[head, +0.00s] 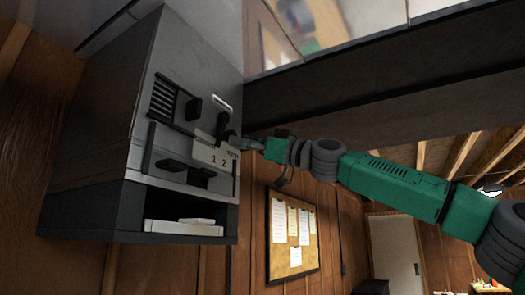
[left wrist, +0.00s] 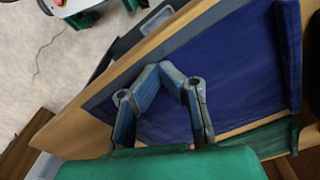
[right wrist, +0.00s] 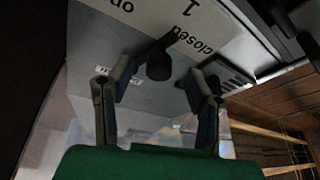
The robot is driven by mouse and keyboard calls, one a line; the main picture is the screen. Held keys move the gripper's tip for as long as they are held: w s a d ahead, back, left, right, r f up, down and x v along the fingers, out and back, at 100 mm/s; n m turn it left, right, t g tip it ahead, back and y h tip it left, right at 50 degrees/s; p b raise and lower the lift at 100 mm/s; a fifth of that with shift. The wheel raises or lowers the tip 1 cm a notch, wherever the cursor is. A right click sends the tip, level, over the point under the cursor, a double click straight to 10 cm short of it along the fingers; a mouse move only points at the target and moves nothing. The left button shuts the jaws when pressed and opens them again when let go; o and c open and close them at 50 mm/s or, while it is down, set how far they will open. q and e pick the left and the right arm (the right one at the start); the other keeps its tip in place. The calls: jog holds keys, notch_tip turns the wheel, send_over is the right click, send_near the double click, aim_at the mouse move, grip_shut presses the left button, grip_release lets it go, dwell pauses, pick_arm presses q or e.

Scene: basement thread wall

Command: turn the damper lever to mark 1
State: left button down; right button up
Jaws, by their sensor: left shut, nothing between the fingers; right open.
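The damper lever (head: 222,126) is dark with a rounded knob, on the front of a grey cabinet (head: 105,110). A white plate (head: 213,158) below it bears the marks 1 and 2. In the right wrist view the lever's knob (right wrist: 158,66) shows in the gap between my open right fingers (right wrist: 158,82); contact cannot be told. The plate (right wrist: 150,20) there shows 1, "closed" and part of another word. Which mark the lever points to is unclear. My right gripper (head: 250,144) is just right of the lever. My left gripper (left wrist: 170,75) is shut and empty.
Other dark handles (head: 193,108) and a slotted vent (head: 162,97) are close to the lever. An open shelf holds white items (head: 183,227). A dark beam (head: 370,85) runs above my right arm. Below my left gripper is a blue surface (left wrist: 235,70) with wooden edges.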

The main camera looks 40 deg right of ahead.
pick_arm(q)
jog(key=shift+s+d, duration=0.1)
jog(key=shift+d, duration=0.1)
jog(key=shift+a, duration=0.1)
pick_arm(e)
jog(key=v, duration=0.7)
jog(key=shift+s+d+f, duration=0.15)
jog(key=shift+d+f, duration=0.15)
jog(key=shift+d, duration=0.05)
jog(key=shift+a, duration=0.1)
pick_arm(q)
jog(key=shift+w, duration=0.25)
